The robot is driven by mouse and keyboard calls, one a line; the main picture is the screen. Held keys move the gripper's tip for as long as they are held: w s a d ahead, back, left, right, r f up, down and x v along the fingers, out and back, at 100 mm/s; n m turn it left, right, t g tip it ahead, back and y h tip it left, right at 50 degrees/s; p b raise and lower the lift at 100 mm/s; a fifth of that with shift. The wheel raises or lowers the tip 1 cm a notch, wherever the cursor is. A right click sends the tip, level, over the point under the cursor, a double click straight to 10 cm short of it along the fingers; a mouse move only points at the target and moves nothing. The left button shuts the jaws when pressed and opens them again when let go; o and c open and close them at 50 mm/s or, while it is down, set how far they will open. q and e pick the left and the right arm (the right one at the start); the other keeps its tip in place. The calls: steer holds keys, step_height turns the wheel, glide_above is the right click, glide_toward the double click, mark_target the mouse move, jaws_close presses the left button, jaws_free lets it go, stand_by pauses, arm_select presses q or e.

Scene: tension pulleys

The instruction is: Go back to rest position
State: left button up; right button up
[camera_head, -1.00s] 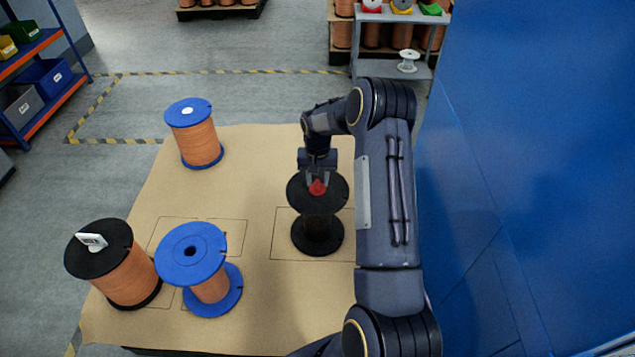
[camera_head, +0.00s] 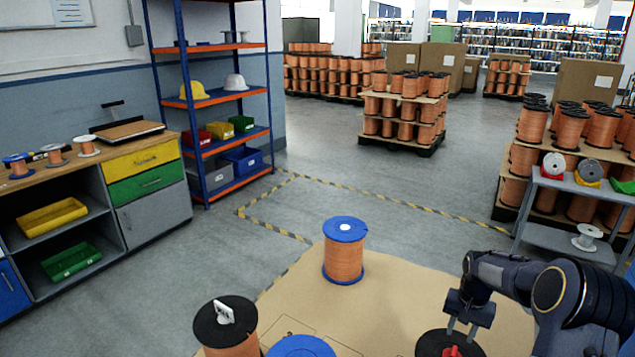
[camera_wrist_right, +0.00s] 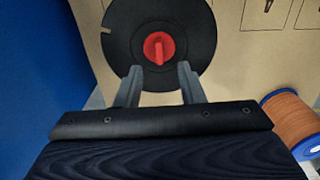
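My right gripper (camera_head: 463,328) is at the lower right of the head view, above a black spool (camera_head: 432,344) with a red knob (camera_head: 452,351) on its top. In the right wrist view its two fingers (camera_wrist_right: 160,80) are spread, with a gap between them. The black spool's top disc (camera_wrist_right: 125,35) and the red knob (camera_wrist_right: 158,47) show just beyond the fingertips, and nothing is held. The lower part of the spool is hidden. My left gripper is in neither view.
On the cardboard-topped surface (camera_head: 385,290) stand a blue-flanged copper spool (camera_head: 343,258), a black-flanged one (camera_head: 228,335) with a white tag, and another blue-topped one (camera_head: 300,348). A grey cart (camera_head: 570,243) stands at right.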

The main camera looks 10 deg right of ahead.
steer(key=s+a+r+n+t+p, duration=0.1)
steer(key=s+a+r, duration=0.3)
steer(key=r, duration=0.3)
steer(key=s+a+r+n+t+y+p, duration=0.1)
steer(key=s+a+r, duration=0.3)
steer(key=r, duration=0.2)
steer(key=s+a+r+n+t+p, duration=0.1)
steer(key=s+a+r, duration=0.3)
steer(key=r, duration=0.3)
steer(key=s+a+r+n+t+y+p, duration=0.1)
steer(key=s+a, duration=0.4)
steer(key=s, duration=0.3)
steer(key=s+a+n+t+y, duration=0.1)
steer(key=s+a+n, duration=0.1)
steer(key=s+a, duration=0.4)
steer(key=s, duration=0.2)
steer(key=shift+s+r+y+p, duration=0.3)
steer(key=shift+s+r+p, duration=0.1)
